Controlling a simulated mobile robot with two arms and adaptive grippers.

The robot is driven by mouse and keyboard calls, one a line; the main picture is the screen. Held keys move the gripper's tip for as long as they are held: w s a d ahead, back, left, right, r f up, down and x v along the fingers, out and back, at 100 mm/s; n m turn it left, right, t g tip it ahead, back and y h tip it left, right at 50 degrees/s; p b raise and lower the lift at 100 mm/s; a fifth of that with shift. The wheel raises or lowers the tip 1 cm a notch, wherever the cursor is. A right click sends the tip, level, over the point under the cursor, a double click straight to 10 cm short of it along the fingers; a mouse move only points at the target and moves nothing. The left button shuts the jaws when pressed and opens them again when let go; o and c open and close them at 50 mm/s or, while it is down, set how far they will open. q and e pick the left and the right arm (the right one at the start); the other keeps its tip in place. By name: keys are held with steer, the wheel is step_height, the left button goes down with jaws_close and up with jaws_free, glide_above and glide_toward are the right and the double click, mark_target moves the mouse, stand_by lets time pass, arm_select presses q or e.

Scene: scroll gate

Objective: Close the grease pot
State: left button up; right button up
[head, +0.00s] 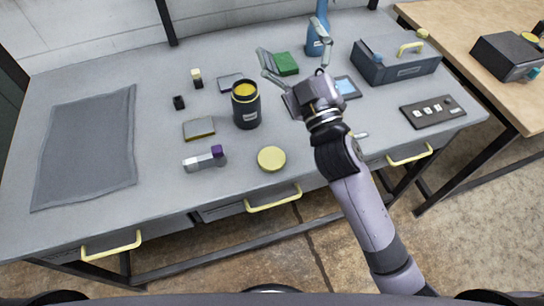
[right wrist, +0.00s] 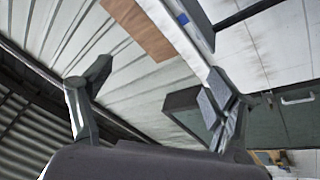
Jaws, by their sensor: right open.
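The grease pot (head: 246,106) is a dark cylinder with a pale label, standing upright on the grey table. Its top is open and shows yellow inside. A round pale-yellow lid (head: 271,159) lies flat on the table in front of the pot, near the front edge. My right gripper (head: 295,55) is open and empty, raised over the back of the table, to the right of and beyond the pot. In the right wrist view its fingers (right wrist: 155,95) are spread wide with nothing between them. My left gripper is not in view.
A purple-capped grey piece (head: 204,159) lies left of the lid. A grey-yellow block (head: 199,129) and a small black block (head: 179,102) are left of the pot. A green block (head: 286,64), blue bottle (head: 315,40) and toolbox (head: 395,62) stand behind. A dark mat (head: 85,145) covers the left.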

steer(key=s+a+r+n+g+y, duration=0.4)
steer(key=a+r+n+y, duration=0.35)
steer(key=n+y, duration=0.25)
steer(key=s+a+f+n+g, duration=0.2)
steer(key=s+a+n+g, duration=0.45)
steer(key=n+g, duration=0.45)
steer(key=s+a+f+n+g, duration=0.2)
steer(key=s+a+n+g, duration=0.5)
steer(key=n+g, duration=0.4)
steer(key=w+d+f+n+t+h, duration=0.1)
steer(key=d+f+n+h, duration=0.1)
steer(key=f+h, duration=0.35)
steer(key=w+d+f+n+h, duration=0.1)
steer(key=w+f+n+h, duration=0.1)
steer(key=f+h, duration=0.35)
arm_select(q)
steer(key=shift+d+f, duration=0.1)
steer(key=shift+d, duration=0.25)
arm_select(e)
steer(key=w+d+f+t+h, duration=0.1)
steer(key=w+d+t+h, duration=0.1)
steer(key=d, duration=0.4)
steer(key=w+d+m+t+h, duration=0.1)
steer(key=w+d+t+h, duration=0.1)
steer(key=w+d+h, duration=0.3)
steer(key=shift+w+d+f, duration=0.35)
steer(key=shift+w+d, duration=0.3)
steer(key=shift+d, duration=0.2)
